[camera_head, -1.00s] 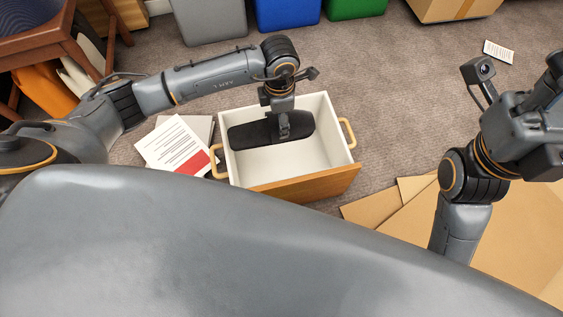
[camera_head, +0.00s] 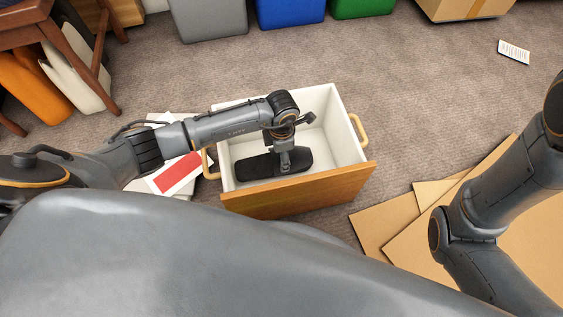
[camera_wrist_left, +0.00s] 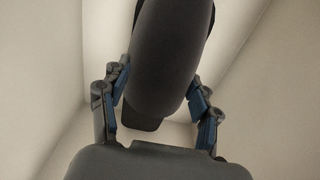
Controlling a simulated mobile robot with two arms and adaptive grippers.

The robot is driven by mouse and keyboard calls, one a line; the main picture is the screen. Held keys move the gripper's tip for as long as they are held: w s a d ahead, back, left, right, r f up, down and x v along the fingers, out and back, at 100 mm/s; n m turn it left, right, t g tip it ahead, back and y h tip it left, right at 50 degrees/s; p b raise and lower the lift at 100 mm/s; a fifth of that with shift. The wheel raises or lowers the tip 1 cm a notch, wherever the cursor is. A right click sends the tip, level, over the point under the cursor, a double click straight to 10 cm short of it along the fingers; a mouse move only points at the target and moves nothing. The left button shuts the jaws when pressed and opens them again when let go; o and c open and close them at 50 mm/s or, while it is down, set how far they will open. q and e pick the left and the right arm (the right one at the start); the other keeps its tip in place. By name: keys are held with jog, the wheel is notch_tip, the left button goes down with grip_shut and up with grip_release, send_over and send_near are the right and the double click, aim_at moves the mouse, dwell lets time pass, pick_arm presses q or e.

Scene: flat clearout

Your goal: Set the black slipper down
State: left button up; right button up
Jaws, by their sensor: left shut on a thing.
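The black slipper (camera_head: 256,168) is low inside the white drawer box (camera_head: 345,141), which has a wooden front (camera_head: 300,193). My left gripper (camera_head: 285,168) reaches down into the box and is shut on the slipper. In the left wrist view the slipper (camera_wrist_left: 168,60) lies between the two fingers (camera_wrist_left: 158,105), with pale box walls around it. I cannot tell whether the slipper touches the box floor. My right arm shows at the right of the head view, but its gripper is out of the picture.
Papers with a red block (camera_head: 178,174) lie left of the box. Flat cardboard (camera_head: 400,222) lies to the right. Grey (camera_head: 208,18), blue (camera_head: 290,12) and green (camera_head: 362,6) bins and a cardboard box stand at the back. A wooden chair (camera_head: 75,45) is at the left. Carpet behind the box is clear.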

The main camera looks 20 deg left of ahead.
pick_arm(q)
notch_tip(320, 180, down, 4)
jog(key=shift+r+b, duration=0.15)
jog(key=shift+b, duration=0.95)
jog(key=shift+o, duration=0.2)
jog(key=shift+r, duration=0.15)
jog(key=shift+c, duration=0.2)
jog(key=o, duration=1.3)
